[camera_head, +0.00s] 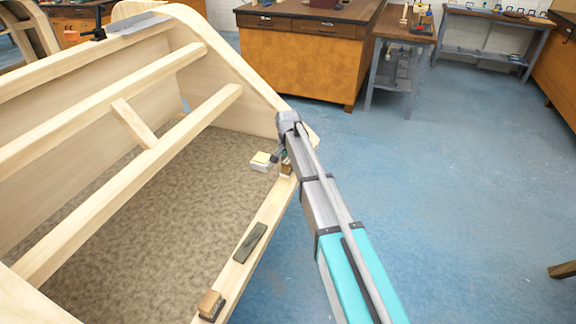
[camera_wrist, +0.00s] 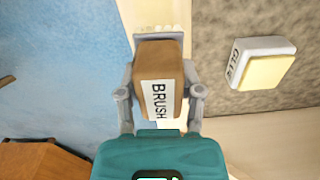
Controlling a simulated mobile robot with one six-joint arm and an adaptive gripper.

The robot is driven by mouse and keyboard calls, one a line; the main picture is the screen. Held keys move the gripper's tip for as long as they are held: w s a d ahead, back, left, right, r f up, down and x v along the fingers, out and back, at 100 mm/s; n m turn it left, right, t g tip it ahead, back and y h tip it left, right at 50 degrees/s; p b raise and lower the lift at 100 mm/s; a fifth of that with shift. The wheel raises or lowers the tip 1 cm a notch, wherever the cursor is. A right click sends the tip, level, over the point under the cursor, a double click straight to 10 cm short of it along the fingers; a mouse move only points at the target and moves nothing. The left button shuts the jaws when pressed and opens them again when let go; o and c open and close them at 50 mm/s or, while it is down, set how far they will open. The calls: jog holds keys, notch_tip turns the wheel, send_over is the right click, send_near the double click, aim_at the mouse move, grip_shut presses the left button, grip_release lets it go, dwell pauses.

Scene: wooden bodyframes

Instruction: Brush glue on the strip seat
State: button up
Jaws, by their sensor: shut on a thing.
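The brush (camera_wrist: 158,75) is a brown block with a white label reading BRUSH. My gripper (camera_wrist: 158,95) has a finger on each side of it and is shut on it. In the head view, the brush (camera_head: 286,171) shows small at the far end of the front rail, partly behind my arm. The glue tub (camera_wrist: 262,65) is white with a pale yellow top and a GLUE label. In the head view, the glue tub (camera_head: 262,161) sits inside the frame, just left of my gripper (camera_head: 280,157). I cannot tell which surface is the strip seat.
The wooden bodyframe (camera_head: 125,185) has several long rails. A dark green block (camera_head: 250,243) and a brown block (camera_head: 210,305) lie on its front rail. A black clamp-like piece (camera_head: 99,24) and a grey strip (camera_head: 145,25) are on top.

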aim_at(288, 160)
jog(key=shift+r+p, duration=1.3)
jog(key=shift+r, duration=0.3)
jog(key=shift+r+p, duration=1.5)
